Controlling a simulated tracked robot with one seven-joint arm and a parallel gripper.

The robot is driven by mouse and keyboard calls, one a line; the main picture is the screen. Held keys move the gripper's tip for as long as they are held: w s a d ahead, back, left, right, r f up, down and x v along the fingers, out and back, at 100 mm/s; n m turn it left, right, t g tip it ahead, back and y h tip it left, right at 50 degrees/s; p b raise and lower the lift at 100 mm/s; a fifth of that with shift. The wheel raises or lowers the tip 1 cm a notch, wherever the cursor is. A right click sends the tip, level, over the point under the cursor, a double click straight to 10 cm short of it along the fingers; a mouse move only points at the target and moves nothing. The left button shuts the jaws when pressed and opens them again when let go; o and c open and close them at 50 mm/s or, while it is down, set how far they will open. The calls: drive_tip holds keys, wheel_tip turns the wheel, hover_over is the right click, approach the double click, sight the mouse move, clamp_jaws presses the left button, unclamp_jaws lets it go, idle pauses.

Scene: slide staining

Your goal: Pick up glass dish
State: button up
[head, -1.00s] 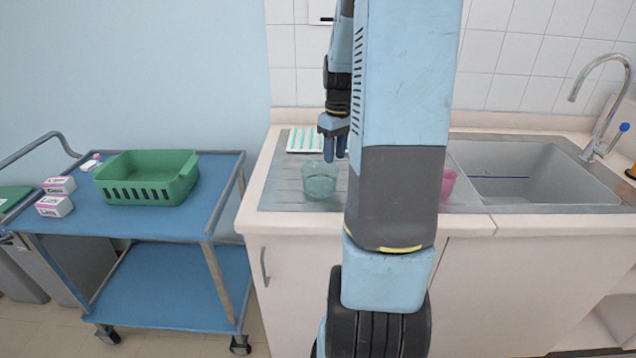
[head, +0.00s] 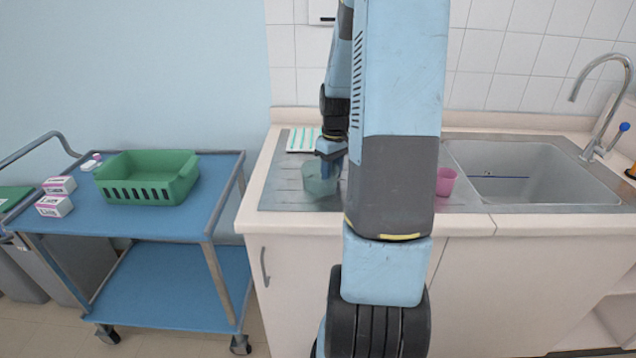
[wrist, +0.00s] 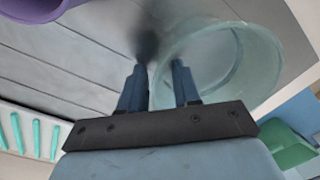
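The glass dish (head: 316,184) is a pale greenish clear vessel standing on the grey draining board, left of my arm. My gripper (head: 330,156) is lowered to it from above. In the wrist view the dish (wrist: 262,62) fills the upper right. My gripper (wrist: 158,68) has its two fingers apart, with the dish's near left wall showing between them. The right finger overlaps the dish's opening and the left finger is outside it. I cannot tell whether either finger touches the glass.
A white tray with green strips (head: 302,141) lies behind the dish. A pink cup (head: 446,182) stands right of my arm, beside the sink (head: 535,175). A blue trolley (head: 150,222) on the left holds a green basket (head: 150,190) and small boxes (head: 56,205).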

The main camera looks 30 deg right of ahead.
clamp_jaws()
drive_tip(key=shift+r, duration=0.2)
idle(0.5)
drive_tip(key=shift+r, duration=1.1)
drive_tip(key=s+d+r, duration=0.5)
drive_tip(key=s+r, duration=0.5)
drive_tip(key=s, duration=0.3)
drive_tip(key=shift+r, duration=0.2)
idle(2.6)
